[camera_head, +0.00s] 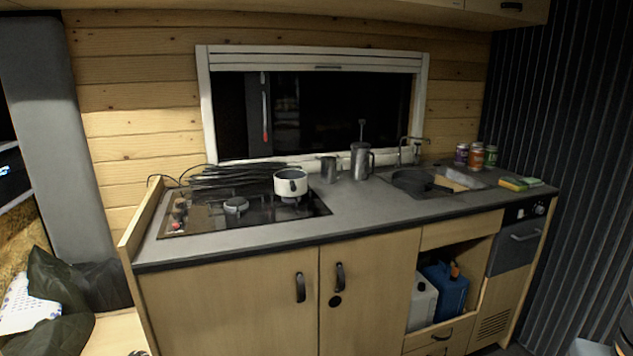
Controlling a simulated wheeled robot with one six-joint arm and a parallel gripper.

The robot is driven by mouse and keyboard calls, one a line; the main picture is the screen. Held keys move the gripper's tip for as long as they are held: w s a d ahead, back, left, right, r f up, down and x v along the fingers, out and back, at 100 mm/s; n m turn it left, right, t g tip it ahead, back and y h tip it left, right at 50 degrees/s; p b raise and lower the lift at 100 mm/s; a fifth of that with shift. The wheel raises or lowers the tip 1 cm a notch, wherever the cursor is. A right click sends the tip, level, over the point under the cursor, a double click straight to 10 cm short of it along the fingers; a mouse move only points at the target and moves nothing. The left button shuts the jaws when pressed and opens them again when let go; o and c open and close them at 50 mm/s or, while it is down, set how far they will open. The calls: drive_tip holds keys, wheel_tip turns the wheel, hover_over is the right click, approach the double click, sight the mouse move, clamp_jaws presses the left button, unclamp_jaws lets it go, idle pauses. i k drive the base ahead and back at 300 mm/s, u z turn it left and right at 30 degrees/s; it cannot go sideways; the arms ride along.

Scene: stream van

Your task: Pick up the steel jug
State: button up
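Two steel vessels stand upright side by side on the grey worktop, below the window and right of the hob. The shorter one, a small open steel jug (328,169), is on the left. The taller one, a steel pot with a side handle and a thin rod rising from its top (361,162), is on the right and looks like a plunger coffee pot. They are too small to make out spouts clearly. My gripper is not in view.
A white pan (291,183) sits on the black hob (205,216), left of the jug. A dark pan (412,182) lies by the sink to the right, with several cans (475,157) beyond. The worktop (370,212) is clear in front of the vessels. Cabinets (230,305) front it.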

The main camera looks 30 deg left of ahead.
sight(328, 175)
drive_tip(key=u, duration=1.65)
drive_tip(key=i, duration=0.45)
drive_tip(key=z, duration=0.15)
